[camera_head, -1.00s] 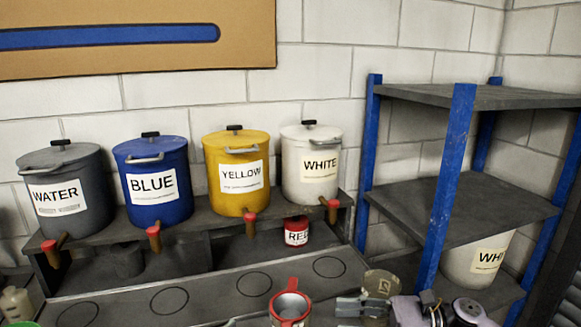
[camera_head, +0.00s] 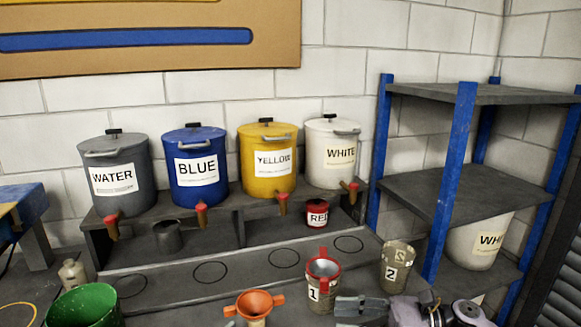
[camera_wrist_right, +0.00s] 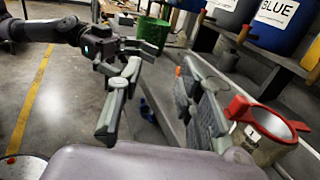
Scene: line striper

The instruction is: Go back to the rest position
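My right gripper (camera_head: 362,306) shows at the bottom of the head view, beside cup 1 (camera_head: 314,294) with its red-rimmed top. In the right wrist view my right gripper (camera_wrist_right: 160,108) has its fingers spread, with nothing between them. Cup 1 (camera_wrist_right: 268,150) stands just right of the right finger there, outside the grip. My left gripper (camera_wrist_right: 130,56) shows beyond it in the right wrist view, its fingers apart and empty. The left gripper is outside the head view.
Water (camera_head: 118,180), blue (camera_head: 197,170), yellow (camera_head: 267,160) and white (camera_head: 332,155) drums stand on a ledge with taps. Cup 2 (camera_head: 396,268), an orange funnel (camera_head: 254,304) and a green bucket (camera_head: 84,306) are in front. A blue-posted shelf (camera_head: 450,195) stands right.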

